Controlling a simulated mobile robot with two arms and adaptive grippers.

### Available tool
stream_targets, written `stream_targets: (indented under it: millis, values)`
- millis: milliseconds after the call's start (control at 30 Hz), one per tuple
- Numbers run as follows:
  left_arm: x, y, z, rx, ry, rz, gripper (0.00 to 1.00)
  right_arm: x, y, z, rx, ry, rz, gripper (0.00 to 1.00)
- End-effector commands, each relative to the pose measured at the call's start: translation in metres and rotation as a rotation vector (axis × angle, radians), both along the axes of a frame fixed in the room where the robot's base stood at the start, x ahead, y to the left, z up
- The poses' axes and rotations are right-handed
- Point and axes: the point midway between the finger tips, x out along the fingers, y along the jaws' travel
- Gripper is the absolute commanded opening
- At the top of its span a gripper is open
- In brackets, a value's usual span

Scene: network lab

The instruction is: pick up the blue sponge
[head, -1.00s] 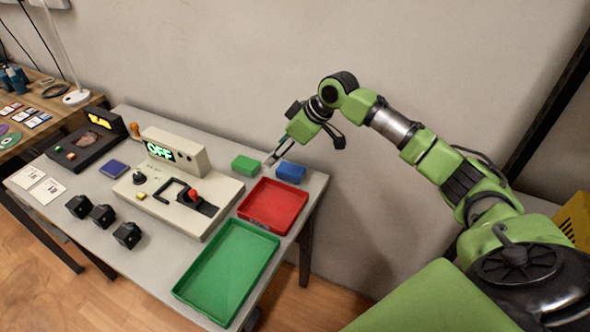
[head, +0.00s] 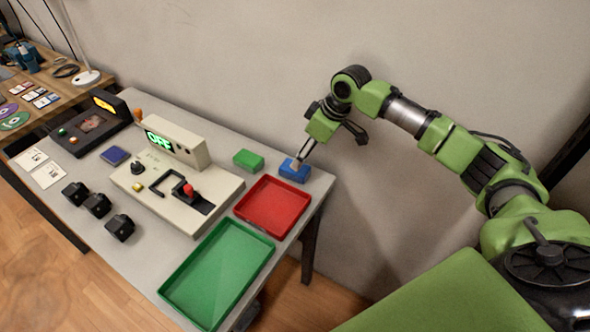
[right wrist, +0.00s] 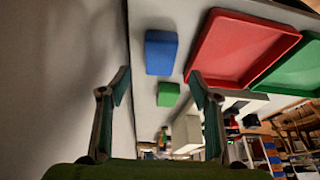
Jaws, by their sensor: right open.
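The blue sponge (head: 297,174) is a small block on the grey table, near its far right corner behind the red tray. In the right wrist view the blue sponge (right wrist: 161,52) lies ahead of the fingertips, between their lines. My right gripper (head: 301,160) has its fingers over the sponge in the head view; contact cannot be told. In the right wrist view my right gripper (right wrist: 159,84) is open, with nothing between its fingers. A green block (head: 248,160) lies to the left of the sponge, and shows also in the wrist view (right wrist: 168,94). My left gripper is not in view.
A red tray (head: 273,232) and a green tray (head: 205,318) lie along the table's right side. A beige console (head: 200,152) with an OFF display stands left of them. Several black cubes lie at the front left. The wall is close behind the table.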

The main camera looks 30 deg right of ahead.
Motion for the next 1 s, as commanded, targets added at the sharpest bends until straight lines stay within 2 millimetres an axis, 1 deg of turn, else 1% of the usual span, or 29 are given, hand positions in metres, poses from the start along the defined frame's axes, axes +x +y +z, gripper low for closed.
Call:
stream_targets:
  millis: [33, 100, 267, 333, 500, 600, 700, 867, 900, 933, 967, 1000]
  values:
    - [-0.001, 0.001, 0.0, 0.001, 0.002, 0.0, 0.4, 0.002, 0.002, -0.007, 0.001, 0.002, -0.001, 0.58]
    - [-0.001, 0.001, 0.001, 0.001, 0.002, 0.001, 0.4, 0.005, 0.003, -0.014, 0.001, 0.001, 0.0, 0.58]
    - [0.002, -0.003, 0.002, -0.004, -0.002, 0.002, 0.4, 0.007, 0.005, -0.023, -0.001, 0.001, 0.0, 0.58]
    - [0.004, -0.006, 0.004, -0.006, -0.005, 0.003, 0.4, 0.01, 0.007, -0.03, 0.0, 0.001, -0.001, 0.58]
    - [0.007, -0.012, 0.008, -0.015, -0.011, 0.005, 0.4, 0.017, 0.015, -0.055, 0.001, 0.002, -0.001, 0.58]
    - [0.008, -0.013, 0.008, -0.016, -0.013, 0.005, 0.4, 0.02, 0.016, -0.064, 0.0, 0.0, -0.001, 0.58]
    - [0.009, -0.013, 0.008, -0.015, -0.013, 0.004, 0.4, 0.021, 0.017, -0.068, -0.001, -0.001, 0.0, 0.58]
    - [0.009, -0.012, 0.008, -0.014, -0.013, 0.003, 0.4, 0.021, 0.017, -0.068, -0.002, -0.001, 0.0, 0.58]
    - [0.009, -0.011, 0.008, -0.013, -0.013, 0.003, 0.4, 0.021, 0.017, -0.068, -0.002, -0.001, 0.0, 0.52]
    - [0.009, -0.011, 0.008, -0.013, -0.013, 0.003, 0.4, 0.021, 0.017, -0.068, -0.002, -0.001, 0.0, 0.45]
    - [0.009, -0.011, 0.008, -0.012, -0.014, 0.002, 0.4, 0.021, 0.017, -0.068, -0.002, -0.001, 0.0, 0.37]
    - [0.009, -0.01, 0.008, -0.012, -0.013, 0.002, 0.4, 0.021, 0.017, -0.068, -0.002, -0.001, 0.0, 0.26]
